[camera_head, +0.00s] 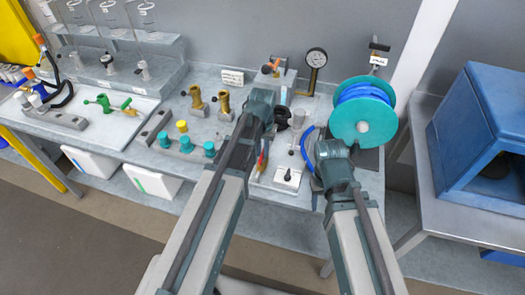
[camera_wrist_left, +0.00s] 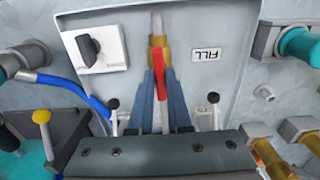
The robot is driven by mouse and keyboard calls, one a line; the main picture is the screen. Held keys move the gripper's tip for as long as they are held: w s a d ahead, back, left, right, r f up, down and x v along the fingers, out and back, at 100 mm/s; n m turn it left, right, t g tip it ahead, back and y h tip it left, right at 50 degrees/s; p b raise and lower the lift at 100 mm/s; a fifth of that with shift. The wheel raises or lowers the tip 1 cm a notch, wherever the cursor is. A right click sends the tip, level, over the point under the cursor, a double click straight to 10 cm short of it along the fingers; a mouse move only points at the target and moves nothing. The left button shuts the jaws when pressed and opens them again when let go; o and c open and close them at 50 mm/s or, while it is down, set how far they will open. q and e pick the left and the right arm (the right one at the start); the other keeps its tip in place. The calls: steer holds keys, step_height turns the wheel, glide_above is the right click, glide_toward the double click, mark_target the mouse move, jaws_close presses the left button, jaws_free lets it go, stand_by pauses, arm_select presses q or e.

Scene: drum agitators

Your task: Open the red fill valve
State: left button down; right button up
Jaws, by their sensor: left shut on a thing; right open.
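The red fill valve handle (camera_wrist_left: 161,78) stands on a brass valve body (camera_wrist_left: 158,50) on a grey panel in the left wrist view. The handle runs along the line of the pipe. A FILL label (camera_wrist_left: 207,55) is beside it. My left gripper (camera_wrist_left: 162,90) has its blue-grey fingers on both sides of the handle and is shut on it. In the head view the red handle (camera_head: 263,161) shows beside my left forearm, which hides part of that area. My right gripper (camera_head: 328,150) is open and empty in front of the teal hose reel (camera_head: 362,130); its fingertips are hard to make out.
A white plate with a black rotary switch (camera_wrist_left: 90,47) is close to the valve. A blue hose (camera_wrist_left: 65,84) and black-knobbed levers (camera_wrist_left: 113,104) are also near. A pressure gauge (camera_head: 316,58) stands at the back. Brass fittings (camera_head: 196,97) are to the left, a blue cabinet (camera_head: 490,140) to the right.

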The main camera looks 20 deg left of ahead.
mark_target(262, 154)
stand_by(0.3)
arm_select(q)
steer(key=c, duration=0.9)
jaws_free()
steer(key=shift+o, duration=0.2)
step_height(262, 154, up, 14)
steer(key=p, duration=1.3)
steer(key=shift+p, duration=0.4)
steer(key=shift+f, duration=0.15)
steer(key=s+d+f+m+b, duration=0.1)
steer(key=s+d+f+b, duration=0.3)
steer(key=s, duration=0.3)
steer(key=s+d+f+m+y+b, duration=0.1)
steer(key=s+d+f+m+b, duration=0.1)
steer(key=s+d+f+b, duration=0.2)
steer(key=s+d, duration=0.2)
steer(key=s, duration=0.2)
steer(key=shift+f+m+b, duration=0.2)
steer(key=shift+m+b, duration=0.1)
